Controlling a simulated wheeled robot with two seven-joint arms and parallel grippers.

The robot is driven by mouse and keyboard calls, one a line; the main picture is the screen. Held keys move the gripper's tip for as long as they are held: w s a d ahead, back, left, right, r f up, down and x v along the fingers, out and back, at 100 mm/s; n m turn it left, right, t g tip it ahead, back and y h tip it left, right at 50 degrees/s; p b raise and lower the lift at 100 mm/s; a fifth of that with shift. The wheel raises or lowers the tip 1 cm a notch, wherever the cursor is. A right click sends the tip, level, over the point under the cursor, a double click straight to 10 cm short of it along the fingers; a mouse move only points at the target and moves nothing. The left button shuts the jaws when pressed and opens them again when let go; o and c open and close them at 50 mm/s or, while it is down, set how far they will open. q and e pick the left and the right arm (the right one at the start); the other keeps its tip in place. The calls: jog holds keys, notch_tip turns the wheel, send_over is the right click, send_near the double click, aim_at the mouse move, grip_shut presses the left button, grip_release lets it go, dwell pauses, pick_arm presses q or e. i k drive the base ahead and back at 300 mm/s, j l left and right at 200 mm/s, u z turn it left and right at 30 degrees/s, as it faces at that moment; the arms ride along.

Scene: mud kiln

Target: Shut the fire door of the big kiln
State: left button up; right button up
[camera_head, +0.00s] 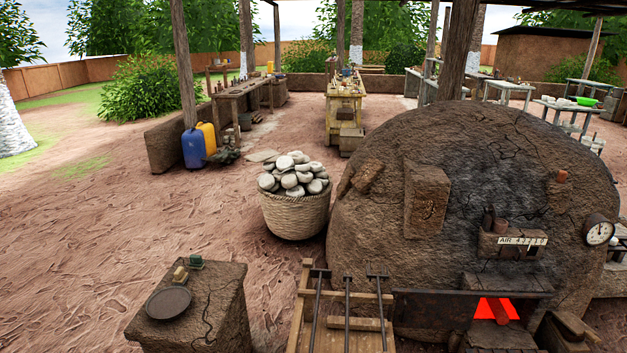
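The big kiln (365,240) is a large cracked mud dome at the right. Low on its front, the fire mouth (486,308) glows bright red and is uncovered. A dark flat panel (432,314), which looks like the fire door, stands to the left of the mouth under a dark horizontal bar. The glow shows to the right of this panel, so the door looks open. Its hinge and handle cannot be made out. Neither of my grippers is in view.
A wooden rack with long iron tools (347,310) stands just left of the panel. A mud block (215,300) with a dark plate is at the lower left. A basket of stones (293,214) sits behind. A round gauge (598,233) and an air slider plate (521,241) are on the kiln.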

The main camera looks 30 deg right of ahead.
aim_at(436, 312)
jog(key=z, duration=1.7)
jog(key=i+l+u, duration=0.1)
jog(key=l, duration=0.25)
jog(key=i+l+u, duration=0.25)
jog(key=i+l, duration=0.15)
jog(key=l, duration=0.3)
